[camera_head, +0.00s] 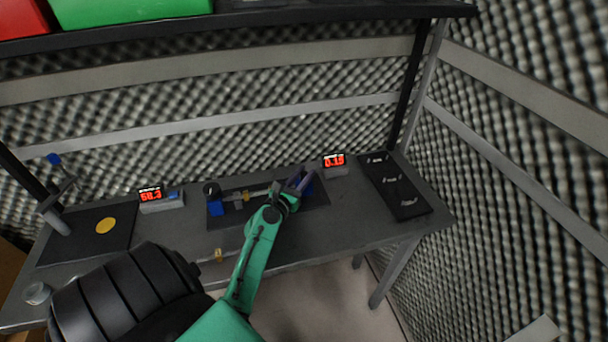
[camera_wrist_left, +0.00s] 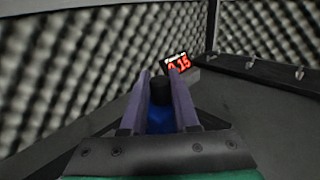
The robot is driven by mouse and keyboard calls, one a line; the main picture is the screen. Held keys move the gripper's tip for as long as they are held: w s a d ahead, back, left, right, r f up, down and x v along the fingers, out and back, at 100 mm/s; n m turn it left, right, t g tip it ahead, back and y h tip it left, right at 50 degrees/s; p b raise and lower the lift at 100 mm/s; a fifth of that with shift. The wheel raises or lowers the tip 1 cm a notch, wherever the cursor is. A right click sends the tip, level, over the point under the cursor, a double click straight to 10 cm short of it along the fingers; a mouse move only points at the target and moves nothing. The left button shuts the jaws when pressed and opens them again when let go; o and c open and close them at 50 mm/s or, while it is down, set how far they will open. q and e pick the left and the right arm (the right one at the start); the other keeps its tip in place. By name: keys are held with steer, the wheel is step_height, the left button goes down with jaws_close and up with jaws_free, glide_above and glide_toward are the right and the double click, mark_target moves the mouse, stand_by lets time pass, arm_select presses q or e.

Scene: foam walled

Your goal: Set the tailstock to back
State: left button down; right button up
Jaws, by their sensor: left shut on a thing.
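A small lathe-like fixture sits on a dark plate (camera_head: 228,223) in the middle of the bench, with a blue headstock (camera_head: 215,207) at its left end and a yellowish piece (camera_head: 246,196) along its rail. My left gripper (camera_head: 301,178) is at the fixture's right end, with purple fingers. In the left wrist view, the gripper (camera_wrist_left: 160,84) has one finger on each side of the tailstock, a blue body (camera_wrist_left: 160,120) with a black round top (camera_wrist_left: 160,90), and is shut on it. In the head view the fingers mostly cover the tailstock. My right gripper is out of view.
Red-digit displays stand left (camera_head: 151,194) and right (camera_head: 334,160) of the fixture. A black board with small hooks (camera_head: 409,208) lies at the right. A dark mat with a yellow disc (camera_head: 105,225) lies left. A shelf (camera_head: 250,24) runs above; foam walls close the back and right.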

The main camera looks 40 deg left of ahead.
arm_select(q)
steer(key=shift+w+d+r+p, duration=0.25)
steer(key=shift+w+d+p, duration=0.35)
steer(key=shift+w, duration=0.35)
steer(key=shift+w+d, duration=0.25)
steer(key=shift+w, duration=0.05)
steer(key=c, duration=1)
jaws_free()
steer(key=o, duration=0.3)
steer(key=shift+f, duration=0.1)
steer(key=shift+o, duration=0.2)
steer(key=shift+w+d+f, duration=0.1)
steer(key=shift+w, duration=0.05)
